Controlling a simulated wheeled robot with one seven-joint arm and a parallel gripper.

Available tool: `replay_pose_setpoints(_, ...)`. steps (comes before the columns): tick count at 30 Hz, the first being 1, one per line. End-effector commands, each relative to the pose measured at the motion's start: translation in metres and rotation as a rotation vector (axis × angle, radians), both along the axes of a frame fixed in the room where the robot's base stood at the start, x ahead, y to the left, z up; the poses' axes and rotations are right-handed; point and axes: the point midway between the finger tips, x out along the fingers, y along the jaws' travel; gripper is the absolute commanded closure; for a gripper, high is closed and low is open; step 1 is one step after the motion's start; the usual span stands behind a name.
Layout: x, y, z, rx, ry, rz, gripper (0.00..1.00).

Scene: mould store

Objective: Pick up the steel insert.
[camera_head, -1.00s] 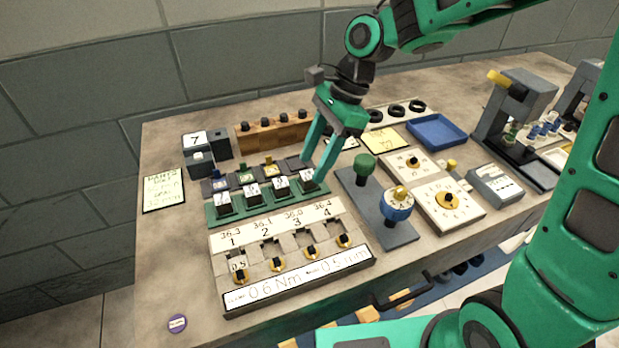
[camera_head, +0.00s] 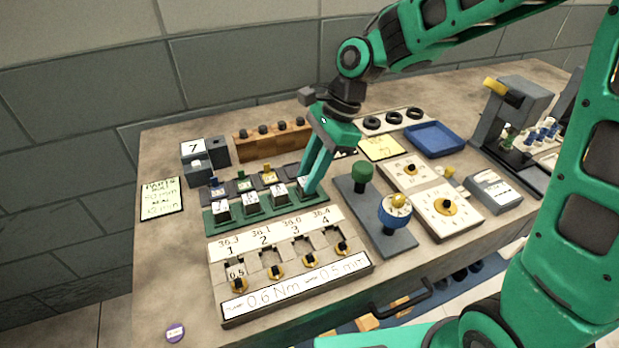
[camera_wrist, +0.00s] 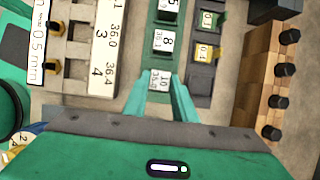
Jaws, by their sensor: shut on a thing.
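Several small steel inserts with white labelled tops stand in a row on a green rack (camera_head: 240,224). My gripper (camera_head: 308,190) reaches down to the right end of that row, its two teal fingers close together. It is shut on the steel insert (camera_head: 303,183) at that end. In the wrist view this insert (camera_wrist: 160,80) shows its printed label between the two fingertips, still in line with the others on the rack. Its lower part and sides are hidden. Another insert (camera_wrist: 164,42), marked 8, is beside it in the wrist view.
A numbered fixture (camera_head: 290,247) with several slots and brass knobs stands in front of the rack. A dark strip with coloured pieces and a wooden block (camera_head: 272,142) with black knobs lie behind. A grey base (camera_head: 375,215) with green and blue knobs stands close on the right.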

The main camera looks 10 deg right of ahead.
Motion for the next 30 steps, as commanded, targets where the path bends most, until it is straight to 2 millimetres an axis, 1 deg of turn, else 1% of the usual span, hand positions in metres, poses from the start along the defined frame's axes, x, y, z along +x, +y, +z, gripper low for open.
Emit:
replay_pose_setpoints(5,0.001,0.0,0.021,0.0,-0.005,-0.001,1.0)
replay_pose_setpoints(8,0.001,0.0,0.042,0.001,-0.006,0.0,1.0)
replay_pose_setpoints(9,-0.005,0.009,0.046,0.002,-0.005,0.005,1.0)
replay_pose_setpoints(12,-0.018,0.028,0.059,0.001,-0.004,0.006,1.0)
replay_pose_setpoints(19,-0.044,0.067,0.087,0.002,-0.005,0.004,1.0)
replay_pose_setpoints(24,-0.057,0.086,0.101,0.001,-0.002,0.003,1.0)
replay_pose_setpoints(30,-0.064,0.096,0.108,0.0,-0.001,0.001,1.0)
